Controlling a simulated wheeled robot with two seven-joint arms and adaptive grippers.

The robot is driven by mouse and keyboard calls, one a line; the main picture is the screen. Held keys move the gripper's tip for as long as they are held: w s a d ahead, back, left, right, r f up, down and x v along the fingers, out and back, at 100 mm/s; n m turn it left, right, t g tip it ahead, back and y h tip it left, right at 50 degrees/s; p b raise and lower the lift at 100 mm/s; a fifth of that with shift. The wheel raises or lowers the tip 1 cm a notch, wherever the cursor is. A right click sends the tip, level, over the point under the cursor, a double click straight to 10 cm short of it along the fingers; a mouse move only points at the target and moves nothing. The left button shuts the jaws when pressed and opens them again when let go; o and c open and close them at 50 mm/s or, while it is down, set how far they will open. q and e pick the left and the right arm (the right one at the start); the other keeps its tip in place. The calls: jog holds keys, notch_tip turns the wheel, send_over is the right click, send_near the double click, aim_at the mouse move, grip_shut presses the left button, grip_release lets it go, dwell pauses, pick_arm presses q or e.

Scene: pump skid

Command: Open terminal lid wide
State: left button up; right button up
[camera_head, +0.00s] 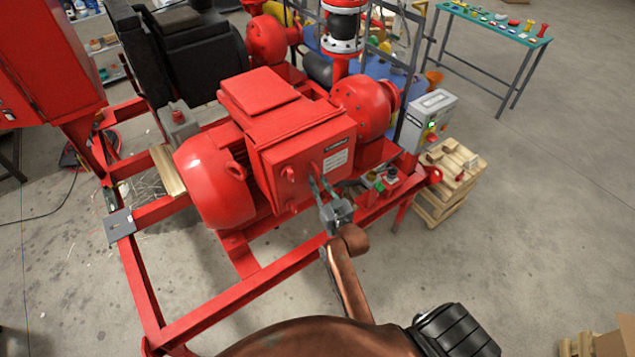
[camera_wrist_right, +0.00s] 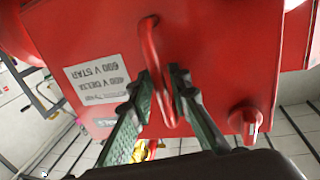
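The red terminal box (camera_head: 285,125) sits on top of the red motor (camera_head: 215,180). Its lid (camera_head: 307,168) faces the front, with a white label and a red handle; it looks shut against the box. In the right wrist view the lid (camera_wrist_right: 215,60) fills the upper picture, with the upright handle (camera_wrist_right: 150,40) and the label (camera_wrist_right: 95,80) upside down. My right gripper (camera_head: 318,183) is at the handle. In the wrist view the fingers (camera_wrist_right: 163,88) lie on both sides of the handle, closed in on it. My left gripper is not in view.
A red knob (camera_wrist_right: 248,122) sits near the lid's edge; in the head view the knob (camera_head: 288,174) is left of the handle. A grey control box (camera_head: 428,118) and wooden pallets (camera_head: 450,185) stand right of the skid.

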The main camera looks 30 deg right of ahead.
grip_shut()
dwell(0.3)
dwell(0.3)
